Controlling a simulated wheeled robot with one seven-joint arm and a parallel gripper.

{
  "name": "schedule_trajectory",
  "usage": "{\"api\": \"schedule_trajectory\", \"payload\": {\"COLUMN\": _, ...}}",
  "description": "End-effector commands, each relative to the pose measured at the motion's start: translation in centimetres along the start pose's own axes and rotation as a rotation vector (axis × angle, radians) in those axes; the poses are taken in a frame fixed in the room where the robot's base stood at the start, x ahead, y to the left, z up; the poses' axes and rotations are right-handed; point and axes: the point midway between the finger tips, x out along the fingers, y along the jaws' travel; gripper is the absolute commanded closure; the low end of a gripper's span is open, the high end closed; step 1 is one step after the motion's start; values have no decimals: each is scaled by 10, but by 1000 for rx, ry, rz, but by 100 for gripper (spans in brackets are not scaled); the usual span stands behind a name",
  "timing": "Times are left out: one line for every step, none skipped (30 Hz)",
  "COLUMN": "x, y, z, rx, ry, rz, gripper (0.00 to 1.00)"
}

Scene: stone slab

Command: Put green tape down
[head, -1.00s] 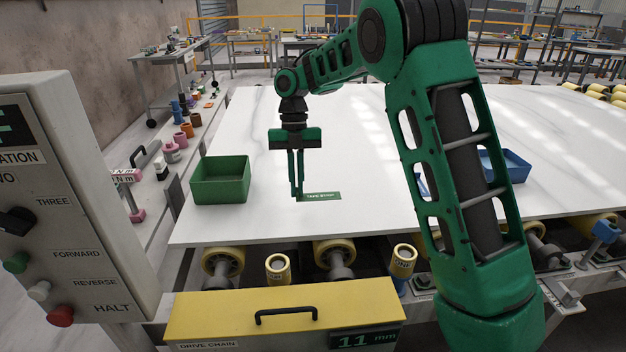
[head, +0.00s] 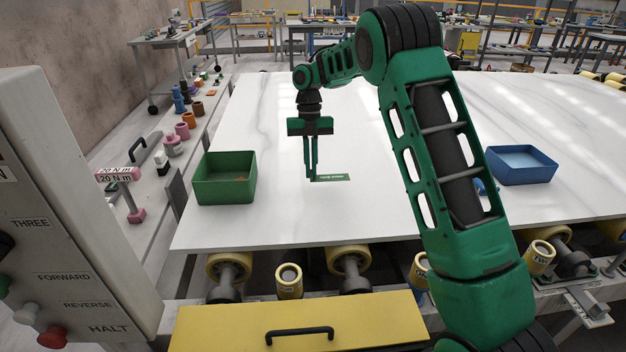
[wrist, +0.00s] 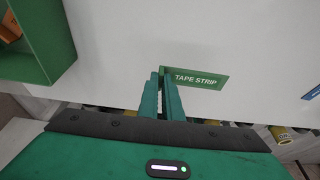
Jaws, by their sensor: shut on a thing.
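The green tape strip (head: 333,178), a flat piece with white "TAPE STRIP" lettering, is at the white stone slab (head: 280,225), left of its middle. It also shows in the wrist view (wrist: 196,78), sticking out to the right of the fingertips. My gripper (head: 312,178) points down with its fingers close together, shut on the strip's left end. The wrist view shows the two fingers (wrist: 163,75) around that end. I cannot tell whether the strip touches the slab or is just above it.
A green bin (head: 224,180) stands on the slab to the left of my gripper. A blue bin (head: 521,165) stands at the right, with a small blue thing (head: 480,187) partly hidden by my arm. The slab around the strip is clear. A control panel (head: 60,220) is at the front left.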

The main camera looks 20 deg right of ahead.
Motion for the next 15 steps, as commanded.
{"api": "schedule_trajectory", "payload": {"x": 3, "y": -4, "z": 9, "rx": 1, "ry": 1, "rz": 1, "gripper": 100}}
{"api": "schedule_trajectory", "payload": {"x": 4, "y": -6, "z": 14, "rx": 1, "ry": 1, "rz": 1, "gripper": 100}}
{"api": "schedule_trajectory", "payload": {"x": 6, "y": -8, "z": 19, "rx": 2, "ry": 0, "rz": 1, "gripper": 100}}
{"api": "schedule_trajectory", "payload": {"x": 6, "y": -10, "z": 22, "rx": 2, "ry": 0, "rz": 1, "gripper": 100}}
{"api": "schedule_trajectory", "payload": {"x": 7, "y": -10, "z": 24, "rx": 2, "ry": 0, "rz": 1, "gripper": 100}}
{"api": "schedule_trajectory", "payload": {"x": 8, "y": -12, "z": 27, "rx": 2, "ry": -1, "rz": 2, "gripper": 100}}
{"api": "schedule_trajectory", "payload": {"x": 8, "y": -12, "z": 28, "rx": 2, "ry": -1, "rz": 2, "gripper": 100}}
{"api": "schedule_trajectory", "payload": {"x": 8, "y": -12, "z": 29, "rx": 1, "ry": -1, "rz": 2, "gripper": 100}}
{"api": "schedule_trajectory", "payload": {"x": 10, "y": -13, "z": 30, "rx": 1, "ry": -1, "rz": 2, "gripper": 100}}
{"api": "schedule_trajectory", "payload": {"x": 11, "y": -13, "z": 30, "rx": 1, "ry": 0, "rz": 2, "gripper": 100}}
{"api": "schedule_trajectory", "payload": {"x": 13, "y": -13, "z": 31, "rx": 0, "ry": 1, "rz": 1, "gripper": 100}}
{"api": "schedule_trajectory", "payload": {"x": 17, "y": -13, "z": 32, "rx": 0, "ry": 2, "rz": 1, "gripper": 100}}
{"api": "schedule_trajectory", "payload": {"x": 20, "y": -12, "z": 32, "rx": 1, "ry": 2, "rz": 1, "gripper": 100}}
{"api": "schedule_trajectory", "payload": {"x": 24, "y": -12, "z": 34, "rx": 1, "ry": 2, "rz": 1, "gripper": 100}}
{"api": "schedule_trajectory", "payload": {"x": 30, "y": -12, "z": 35, "rx": 1, "ry": 2, "rz": 0, "gripper": 100}}
